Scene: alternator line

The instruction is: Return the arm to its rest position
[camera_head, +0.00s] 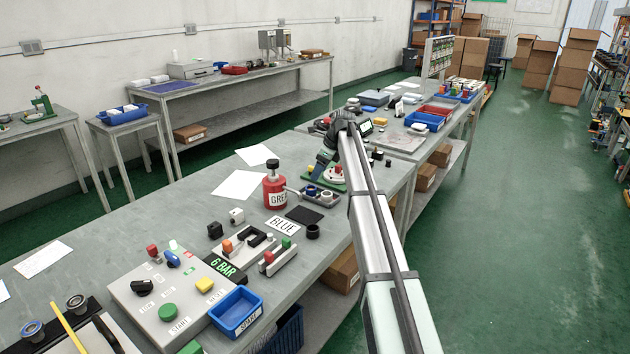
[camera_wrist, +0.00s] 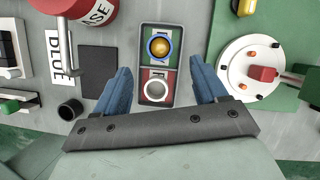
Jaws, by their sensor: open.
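My gripper (camera_wrist: 160,85) shows in the wrist view with its two blue fingers spread apart and nothing between them touching. Below it lies a small two-part tray (camera_wrist: 146,82) with a green half and a red half. The arm partly hides the bench's right side.
A red grease can (camera_head: 275,190) stands left of the tray, near a green fixture with a white disc (camera_wrist: 252,72). A control box (camera_head: 170,290) and blue bin (camera_head: 236,311) are at the near end. The floor (camera_head: 510,220) to the right is clear.

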